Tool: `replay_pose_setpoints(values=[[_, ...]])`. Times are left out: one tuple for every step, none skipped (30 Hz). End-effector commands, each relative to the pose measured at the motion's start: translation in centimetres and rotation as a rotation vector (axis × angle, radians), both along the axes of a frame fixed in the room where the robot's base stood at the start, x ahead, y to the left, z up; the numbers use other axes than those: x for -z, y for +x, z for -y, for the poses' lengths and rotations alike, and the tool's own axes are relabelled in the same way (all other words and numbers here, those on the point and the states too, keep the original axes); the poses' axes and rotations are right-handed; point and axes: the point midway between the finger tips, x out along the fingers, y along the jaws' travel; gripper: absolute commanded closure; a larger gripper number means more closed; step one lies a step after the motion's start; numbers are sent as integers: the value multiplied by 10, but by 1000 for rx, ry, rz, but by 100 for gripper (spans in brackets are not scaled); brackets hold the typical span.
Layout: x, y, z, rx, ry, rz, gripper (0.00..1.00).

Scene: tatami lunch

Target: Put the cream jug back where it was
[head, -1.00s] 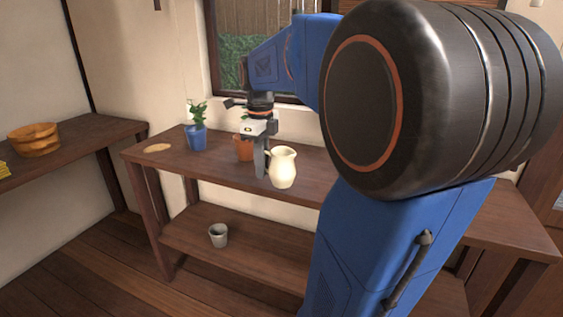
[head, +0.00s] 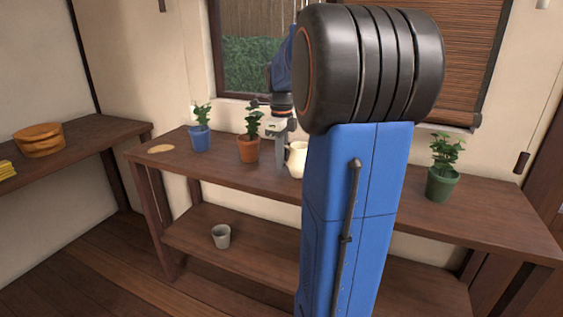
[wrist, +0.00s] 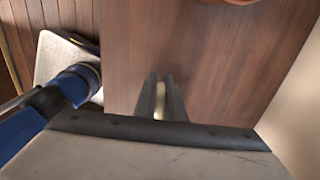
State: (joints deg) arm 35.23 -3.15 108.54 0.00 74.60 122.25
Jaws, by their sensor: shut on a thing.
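The cream jug (head: 297,160) is at the back bench, partly hidden behind my upright blue arm link in the head view. My gripper (head: 281,162) points down at the jug's left side and is shut on it. In the wrist view my gripper's two dark fingers (wrist: 161,98) are close together, with a sliver of the cream jug (wrist: 160,101) between them. I cannot tell whether the jug touches the bench top or hangs just above it.
On the bench (head: 225,171) stand a blue-potted plant (head: 200,138), a terracotta-potted plant (head: 249,150) left of the gripper, and a green-potted plant (head: 441,184) to the right. A tan disc (head: 160,149) lies at the left end. A grey cup (head: 221,236) stands on the lower shelf.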

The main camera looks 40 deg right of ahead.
Motion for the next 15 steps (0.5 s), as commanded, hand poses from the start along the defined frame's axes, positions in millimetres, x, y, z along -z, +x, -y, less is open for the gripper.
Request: replay_pose_setpoints(values=[[6,0,0,0,1,-1,100],[8,0,0,0,1,-1,100],[9,0,0,0,0,0,100],[9,0,0,0,-1,0,100],[9,0,0,0,-1,0,100],[9,0,0,0,-1,1,100],[9,0,0,0,-1,0,100],[9,0,0,0,-1,0,100],[9,0,0,0,-1,0,100],[9,0,0,0,-1,0,100],[10,0,0,0,-1,0,100],[10,0,0,0,0,0,100],[11,0,0,0,0,0,100],[12,0,0,0,0,0,100],[12,0,0,0,0,0,83]])
